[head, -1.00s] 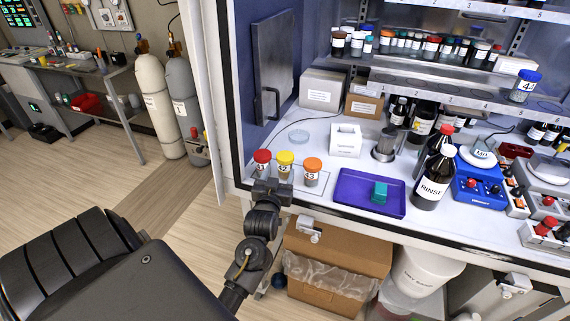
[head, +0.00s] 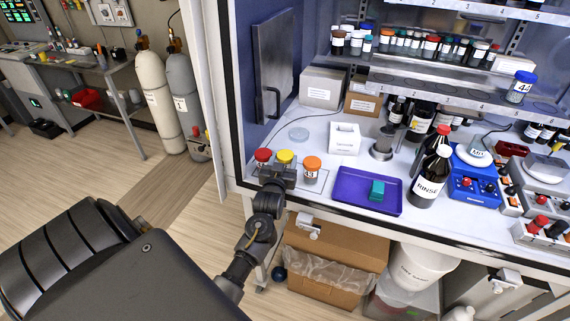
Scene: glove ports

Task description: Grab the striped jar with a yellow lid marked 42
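The jar with the yellow lid (head: 285,157) stands near the front left edge of the cabinet's white worktop, between a red-lidded jar (head: 262,156) and an orange-lidded jar (head: 312,171) marked 43. My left gripper (head: 278,176) is right in front of the yellow-lidded jar and hides most of its body and label. Only its lid and a little below it show. The fingers are seen from behind, so I cannot tell whether they are open or touch the jar. My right gripper is not in view.
A purple tray (head: 352,197) with a teal block (head: 377,190) lies to the right of the jars. A white box (head: 344,139) and a clear dish (head: 299,134) stand behind. A dark RINSE bottle (head: 428,178) is further right. An open cardboard box (head: 325,285) is below the worktop.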

